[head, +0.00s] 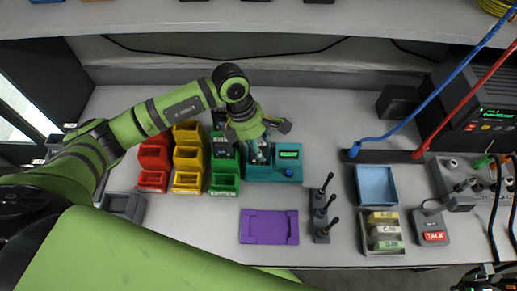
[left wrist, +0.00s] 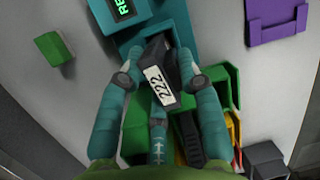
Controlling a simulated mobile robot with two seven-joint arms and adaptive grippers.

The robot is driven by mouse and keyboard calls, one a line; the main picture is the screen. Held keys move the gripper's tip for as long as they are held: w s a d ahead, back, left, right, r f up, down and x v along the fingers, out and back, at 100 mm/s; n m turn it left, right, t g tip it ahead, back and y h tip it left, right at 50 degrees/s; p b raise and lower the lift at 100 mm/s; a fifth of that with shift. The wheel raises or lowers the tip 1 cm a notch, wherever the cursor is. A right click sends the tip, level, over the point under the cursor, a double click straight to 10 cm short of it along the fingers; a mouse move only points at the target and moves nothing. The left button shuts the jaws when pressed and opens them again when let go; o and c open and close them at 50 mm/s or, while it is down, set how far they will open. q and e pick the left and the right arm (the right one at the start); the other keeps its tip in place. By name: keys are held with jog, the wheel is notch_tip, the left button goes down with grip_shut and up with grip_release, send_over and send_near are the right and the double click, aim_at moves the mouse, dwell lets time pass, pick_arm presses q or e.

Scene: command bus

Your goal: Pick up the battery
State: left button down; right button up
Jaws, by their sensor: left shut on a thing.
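The battery (left wrist: 156,70) is a dark block with a white label reading 222. My left gripper (left wrist: 158,66) is shut on it, with teal fingers on both sides and a third finger below. In the head view the left gripper (head: 261,150) is over the left part of the teal charger (head: 278,174), which has a green-lit display. The charger also shows behind the battery in the left wrist view (left wrist: 136,38). I cannot tell whether the battery still sits in the charger's bay or is clear of it. My right gripper is not in view.
Red (head: 153,181), yellow (head: 187,182) and green (head: 224,185) bins stand left of the charger. A purple tray (head: 269,227) lies in front, beside a dark rack with upright sticks (head: 321,222). A blue tray (head: 376,185) and a talk button (head: 433,236) are to the right.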

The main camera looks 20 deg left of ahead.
pick_arm(q)
jog(key=shift+s+d, duration=0.1)
jog(key=shift+s, duration=0.1)
jog(key=shift+w+r, duration=0.1)
jog(key=shift+r, duration=0.15)
notch_tip(320, 180, up, 27)
jog(key=b, duration=0.5)
jog(key=shift+r+b, duration=0.2)
jog(key=shift+b, duration=0.1)
